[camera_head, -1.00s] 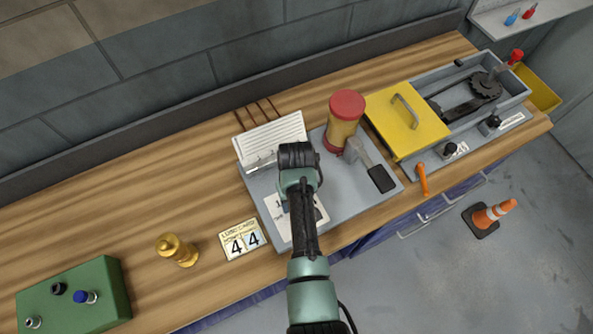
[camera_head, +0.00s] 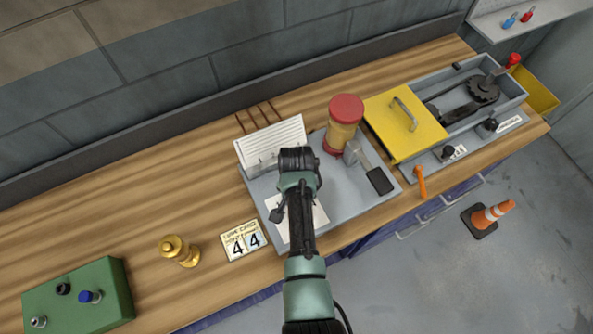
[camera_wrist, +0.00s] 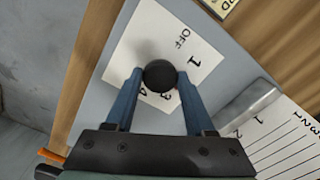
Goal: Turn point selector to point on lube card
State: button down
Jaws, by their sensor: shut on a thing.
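The point selector is a round black knob (camera_wrist: 160,76) on a white dial plate (camera_wrist: 140,45) marked OFF, 1, 3 and 4 in the wrist view. My gripper (camera_wrist: 159,82) has its two blue fingers on either side of the knob, shut on it. Which mark the knob points to cannot be made out. In the head view my gripper (camera_head: 297,205) is over the plate (camera_head: 318,215) and hides the knob. The lube card (camera_head: 243,241) lies on the bench to the left and shows two 4s; its small headings are hard to read.
On the grey base stand a red-topped yellow cylinder (camera_head: 345,122), a white lined board (camera_head: 272,143) and a black-gripped lever (camera_head: 380,181). A yellow cover (camera_head: 405,125) is to the right. A brass piece (camera_head: 178,251) and green box (camera_head: 80,297) are at left.

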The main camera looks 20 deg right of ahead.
jog(key=m, duration=0.3)
jog(key=shift+w+r+m, duration=0.1)
jog(key=shift+m, duration=0.3)
jog(key=m, duration=0.3)
jog(key=shift+m+p, duration=0.3)
jog(key=m, duration=0.3)
jog(key=shift+m, duration=0.3)
jog(key=shift+m+p, duration=0.3)
jog(key=shift+m, duration=1.5)
jog(key=shift+c, duration=1.3)
grip_release()
notch_tip(320, 180, up, 13)
jog(key=b, duration=0.2)
